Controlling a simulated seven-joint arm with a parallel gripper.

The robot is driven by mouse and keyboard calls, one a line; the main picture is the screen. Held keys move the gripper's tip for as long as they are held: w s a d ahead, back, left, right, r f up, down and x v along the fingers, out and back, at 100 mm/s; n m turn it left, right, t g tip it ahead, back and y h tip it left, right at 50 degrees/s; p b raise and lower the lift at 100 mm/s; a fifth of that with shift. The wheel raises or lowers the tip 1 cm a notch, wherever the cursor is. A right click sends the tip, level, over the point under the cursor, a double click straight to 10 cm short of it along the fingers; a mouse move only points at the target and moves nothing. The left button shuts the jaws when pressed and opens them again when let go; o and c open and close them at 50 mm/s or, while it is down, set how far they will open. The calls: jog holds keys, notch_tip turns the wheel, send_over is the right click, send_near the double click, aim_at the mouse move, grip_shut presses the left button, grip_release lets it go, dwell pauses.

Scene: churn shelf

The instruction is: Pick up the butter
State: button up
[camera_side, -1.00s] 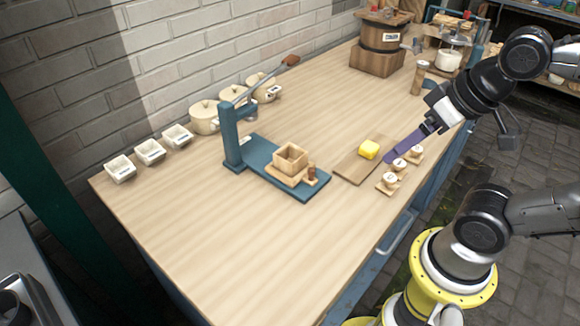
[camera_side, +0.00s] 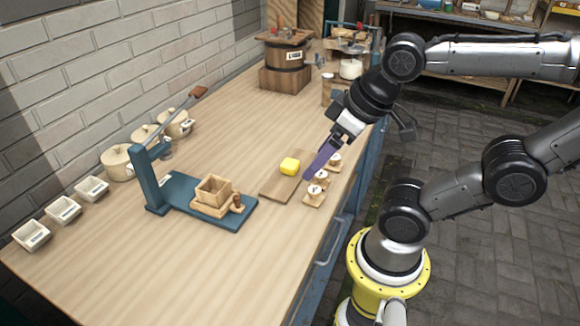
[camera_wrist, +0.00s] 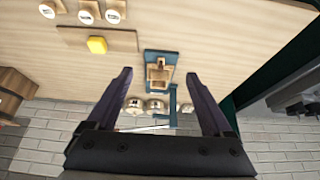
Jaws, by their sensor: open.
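The butter (camera_side: 290,166) is a yellow block lying on a flat wooden board (camera_side: 272,190) near the table's right edge. In the wrist view the butter (camera_wrist: 97,44) shows at the upper left, on the board (camera_wrist: 126,42), outside the space between the fingers. My gripper (camera_side: 312,172) has purple fingers and is held to the right of the butter in the side view, apart from it. In the wrist view my gripper (camera_wrist: 163,85) has its two fingers spread wide with nothing held between them. Its height above the table is hard to tell.
Several small stamps on wooden bases (camera_side: 316,190) stand right beside the board, near the fingers. A blue press (camera_side: 180,195) with a wooden box mould (camera_side: 213,191) stands to the left. Lidded pots (camera_side: 117,162), white trays (camera_side: 62,209) and a wooden churn (camera_side: 288,60) line the table. The front-left tabletop is clear.

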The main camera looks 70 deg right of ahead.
jog(key=shift+o, duration=0.5)
